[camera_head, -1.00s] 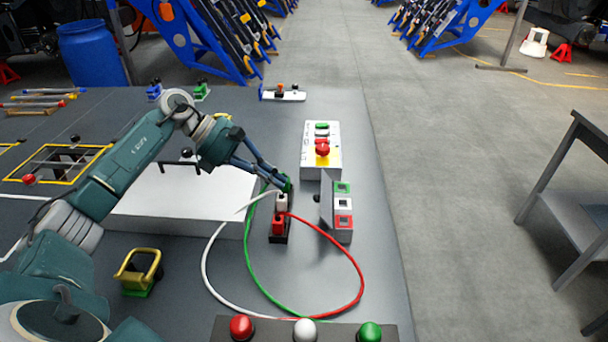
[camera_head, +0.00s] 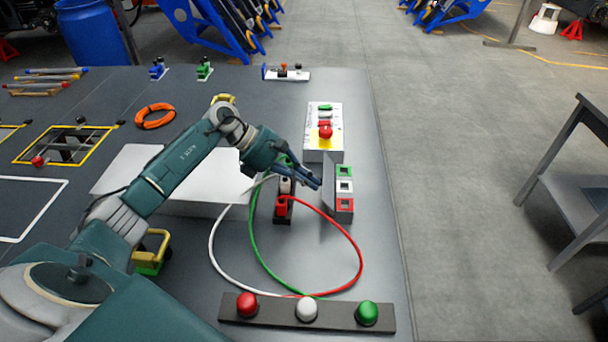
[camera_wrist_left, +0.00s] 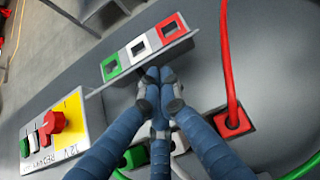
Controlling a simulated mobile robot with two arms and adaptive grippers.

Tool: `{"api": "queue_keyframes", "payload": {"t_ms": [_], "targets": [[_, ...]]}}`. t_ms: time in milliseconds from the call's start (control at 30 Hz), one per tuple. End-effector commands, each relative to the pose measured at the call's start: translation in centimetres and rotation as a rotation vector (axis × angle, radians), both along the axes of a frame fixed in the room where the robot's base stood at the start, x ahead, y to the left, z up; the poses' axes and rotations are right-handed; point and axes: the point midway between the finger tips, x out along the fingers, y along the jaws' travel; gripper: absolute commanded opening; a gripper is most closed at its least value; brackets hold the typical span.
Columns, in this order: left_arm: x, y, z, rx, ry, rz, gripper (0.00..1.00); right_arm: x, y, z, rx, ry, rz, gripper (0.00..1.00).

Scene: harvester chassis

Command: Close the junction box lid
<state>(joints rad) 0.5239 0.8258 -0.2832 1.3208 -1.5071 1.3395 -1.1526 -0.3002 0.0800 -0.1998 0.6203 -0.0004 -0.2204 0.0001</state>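The junction box (camera_head: 345,206) has green, white and red square sockets, which also show in the left wrist view (camera_wrist_left: 140,47). Its grey lid (camera_head: 330,199) stands up, open, along the box's left side. In the left wrist view I see the lid nearly edge-on (camera_wrist_left: 104,91). My left gripper (camera_head: 316,183) is at the lid's left face, fingers pointing at it. In the left wrist view its fingertips (camera_wrist_left: 160,75) are together with nothing between them. They are at or very near the lid; I cannot tell whether they touch. My right gripper is not in view.
Left of the lid stands a dark holder with a red plug (camera_head: 282,206) and a white plug; red, white and green cables loop in front. A control box with a red button (camera_head: 325,131) stands behind. A strip with coloured domes (camera_head: 307,309) lies in front.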

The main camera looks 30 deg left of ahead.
Motion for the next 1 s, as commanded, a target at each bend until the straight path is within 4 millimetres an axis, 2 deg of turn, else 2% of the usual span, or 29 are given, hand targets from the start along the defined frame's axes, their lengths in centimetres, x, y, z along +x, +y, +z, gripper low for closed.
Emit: {"api": "queue_keyframes", "payload": {"t_ms": [1000], "targets": [[0.2, -0.5, 1.0, 0.115, 0.054, -0.001, 0.00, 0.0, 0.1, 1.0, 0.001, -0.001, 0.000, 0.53]]}}
